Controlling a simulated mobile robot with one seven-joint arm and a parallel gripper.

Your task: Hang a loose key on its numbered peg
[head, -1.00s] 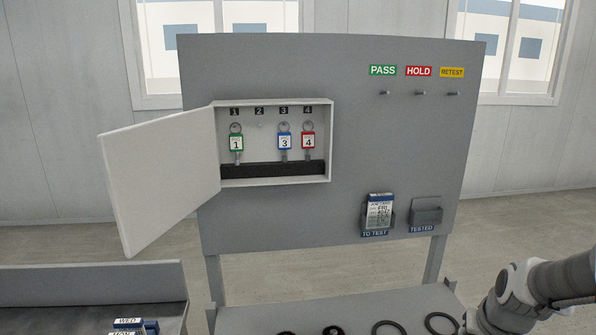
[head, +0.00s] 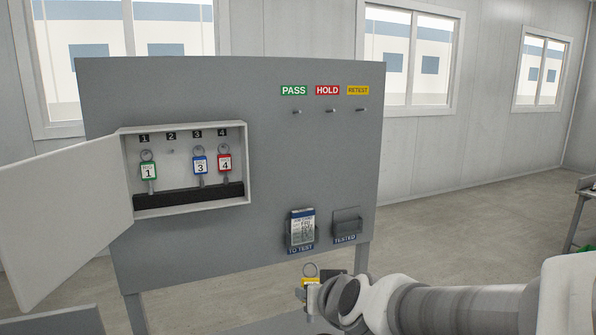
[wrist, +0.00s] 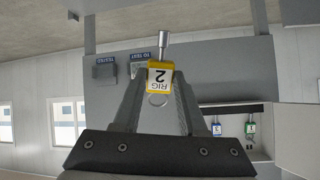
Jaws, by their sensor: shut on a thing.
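A key with a yellow tag reading RIG 2 (wrist: 158,77) is between the fingers of my gripper (wrist: 160,100) in the wrist view. My gripper is shut on it. In the head view the gripper (head: 312,290) is low in front of the board, and the yellow tag (head: 311,281) with its ring shows above it. The open key cabinet (head: 245,165) is on the board to the upper left. Peg 2 (head: 171,151) is bare. The green key 1 (head: 149,170), blue key 3 (head: 200,166) and red key 4 (head: 224,163) hang on their pegs.
The cabinet door (head: 65,210) stands open to the left. Card holders, TO TEST (head: 301,249) and TESTED (head: 346,222), are on the board just above my gripper. Three bare pegs sit under the PASS (head: 293,90), HOLD (head: 327,90) and RETEST (head: 358,90) labels.

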